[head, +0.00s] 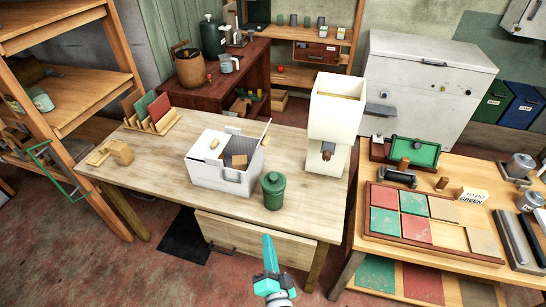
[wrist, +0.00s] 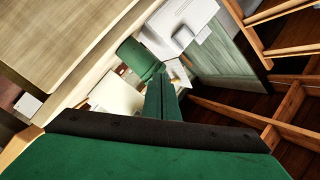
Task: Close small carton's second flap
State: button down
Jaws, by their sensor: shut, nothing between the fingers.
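The small white carton (head: 222,180) stands on the wooden table in the head view, left of the dark green lidded jar (head: 273,191). Its top is at least partly open, and a brown block (head: 239,161) and a tan item (head: 214,143) show at the opening. A thin flap edge (head: 265,133) sticks up at its right back corner. I cannot tell the state of every flap. My gripper (head: 268,242) has teal fingers shut together, empty, in front of the table's near edge, apart from the carton. The fingers also show in the wrist view (wrist: 161,82).
A tall cream machine (head: 336,108) stands right of the carton. A rack of coloured boards (head: 151,114) and a small wooden block (head: 121,152) lie to the left. The right table (head: 343,271) holds a tray of coloured tiles. Bare tabletop (head: 160,187) lies left of the carton.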

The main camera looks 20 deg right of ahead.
aim_at(263, 145)
jog(key=w+d+r+m+h, duration=0.1)
jog(key=w+d+r+m, duration=0.1)
jog(key=w, duration=0.4)
jog(key=w+d+r+m+h, duration=0.1)
jog(key=w+d+r+m, duration=0.1)
jog(key=w+r+m, duration=0.3)
jog(key=w+d+r+m+h, duration=0.2)
jog(key=w+r+m, duration=0.2)
jog(key=w+m, duration=0.2)
jog(key=shift+w+d, duration=0.3)
jog(key=shift+w, duration=0.3)
jog(key=x, duration=0.9)
jog(key=shift+w+d+r, duration=0.2)
jog(key=shift+w+r, duration=0.05)
jog(key=shift+w, duration=0.15)
jog(key=shift+a, duration=0.1)
